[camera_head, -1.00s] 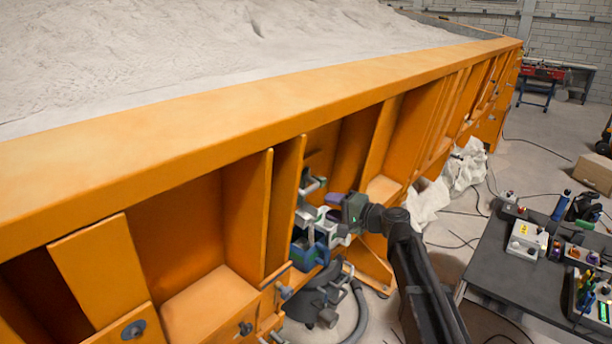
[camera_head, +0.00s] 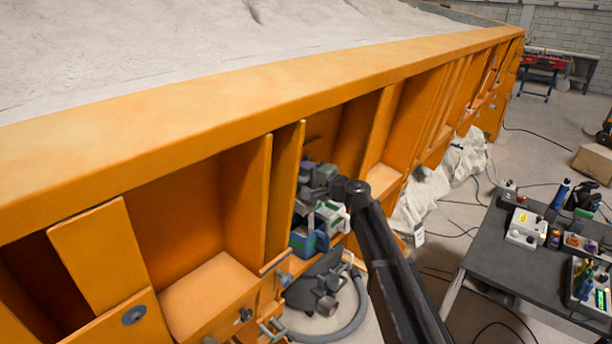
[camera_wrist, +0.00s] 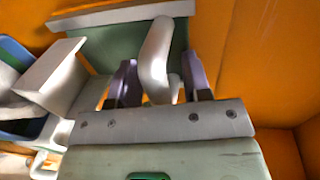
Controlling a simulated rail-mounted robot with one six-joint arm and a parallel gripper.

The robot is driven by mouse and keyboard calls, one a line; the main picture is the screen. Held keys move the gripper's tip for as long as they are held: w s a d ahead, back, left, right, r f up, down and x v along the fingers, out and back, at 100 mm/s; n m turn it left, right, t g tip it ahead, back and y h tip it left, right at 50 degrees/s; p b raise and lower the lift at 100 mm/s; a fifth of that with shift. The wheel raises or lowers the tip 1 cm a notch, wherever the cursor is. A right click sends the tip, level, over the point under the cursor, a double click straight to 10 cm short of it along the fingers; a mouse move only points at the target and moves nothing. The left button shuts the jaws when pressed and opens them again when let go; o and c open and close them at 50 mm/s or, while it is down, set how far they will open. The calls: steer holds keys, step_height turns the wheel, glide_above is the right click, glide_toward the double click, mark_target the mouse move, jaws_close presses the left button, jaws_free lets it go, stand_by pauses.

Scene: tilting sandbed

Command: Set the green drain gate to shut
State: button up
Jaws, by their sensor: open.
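In the wrist view a dull green panel with a pale grey top edge, apparently the green drain gate (camera_wrist: 118,48), stands beyond my gripper (camera_wrist: 160,85). A pale rounded lever (camera_wrist: 157,55) rises in front of the panel and sits between my two purple-grey fingers. The fingers are open, one on each side of it. I cannot tell whether either finger touches it. In the head view my gripper (camera_head: 318,178) is inside an orange bay, just above a cluster of white, green and blue fittings (camera_head: 308,240). The arm partly hides these parts, and the gate's position cannot be read there.
Orange ribs (camera_head: 285,190) of the sandbed frame wall the bay closely. A grey box-like part (camera_wrist: 52,75) and blue parts lie left of the lever. A hose (camera_head: 352,318) lies on the floor below. A table with devices (camera_head: 510,265) stands right.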

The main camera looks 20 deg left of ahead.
jaws_close()
steer(key=shift+a+f+b, duration=0.1)
steer(key=shift+f+b, duration=0.75)
steer(key=shift+b, duration=0.05)
steer(key=shift+s+r, duration=0.1)
steer(key=shift+r, duration=0.1)
jaws_free()
steer(key=v, duration=1)
steer(key=shift+d+p, duration=0.3)
steer(key=shift+d, duration=0.1)
